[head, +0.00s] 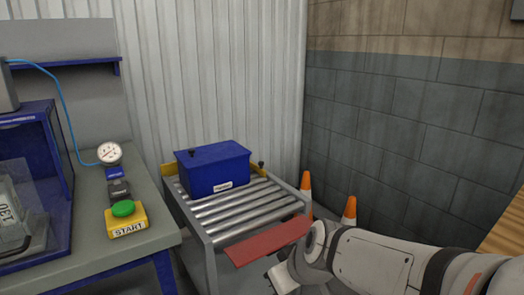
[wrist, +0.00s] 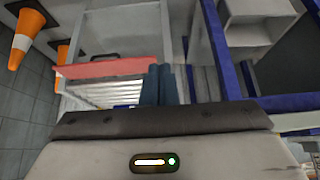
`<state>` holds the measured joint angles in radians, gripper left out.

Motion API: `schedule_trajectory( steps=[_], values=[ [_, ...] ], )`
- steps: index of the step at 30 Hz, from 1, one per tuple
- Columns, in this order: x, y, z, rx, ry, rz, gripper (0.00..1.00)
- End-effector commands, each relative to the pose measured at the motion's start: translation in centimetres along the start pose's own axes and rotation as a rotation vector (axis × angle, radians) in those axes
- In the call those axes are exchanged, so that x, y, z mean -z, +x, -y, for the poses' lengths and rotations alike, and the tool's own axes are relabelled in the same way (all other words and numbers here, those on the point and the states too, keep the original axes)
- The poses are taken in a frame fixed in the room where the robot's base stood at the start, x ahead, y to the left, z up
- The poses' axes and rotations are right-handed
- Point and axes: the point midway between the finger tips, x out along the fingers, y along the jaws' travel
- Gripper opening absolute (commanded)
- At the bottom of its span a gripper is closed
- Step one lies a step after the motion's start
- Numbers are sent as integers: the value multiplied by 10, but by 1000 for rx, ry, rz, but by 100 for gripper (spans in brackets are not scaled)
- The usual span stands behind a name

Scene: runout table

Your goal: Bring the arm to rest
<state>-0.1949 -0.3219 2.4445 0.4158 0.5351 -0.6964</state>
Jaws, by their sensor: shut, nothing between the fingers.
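My arm (head: 375,262) reaches in from the lower right in the head view, in front of the runout table, its near end cut by the bottom edge. In the wrist view my gripper (wrist: 158,70) shows as two dark fingers pressed together, shut and empty. They point towards the gap beside the runout table and touch nothing that I can see. The roller runout table (head: 209,238) carries a blue lidded box (head: 214,170) at its far end. A red flap (head: 268,241) is at its near end, close to my arm; it also shows in the wrist view (wrist: 112,68).
Orange cones (head: 349,211) stand between the runout table and the grey block wall (head: 420,120). At left is a bench (head: 150,207) with a green START button (head: 123,208), a gauge (head: 109,152) and a blue-framed enclosure (head: 62,190).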

Motion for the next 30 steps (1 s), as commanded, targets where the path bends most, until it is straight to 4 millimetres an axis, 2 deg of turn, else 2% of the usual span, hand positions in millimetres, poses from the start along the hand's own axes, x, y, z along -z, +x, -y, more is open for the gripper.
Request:
schedule_trajectory(
  steps=[1,7,14,17,24,27,30],
  values=[
    [4,-12,-3,-5,14,5,0],
    [4,-36,-9,-16,67,39,0],
    [4,-74,-16,-37,144,90,0],
    [5,-100,-20,-53,195,124,0],
    [4,-181,-33,-133,373,234,0],
    [0,-208,-38,-171,443,274,0],
    [-4,-226,-42,-202,494,303,0]
  ],
)
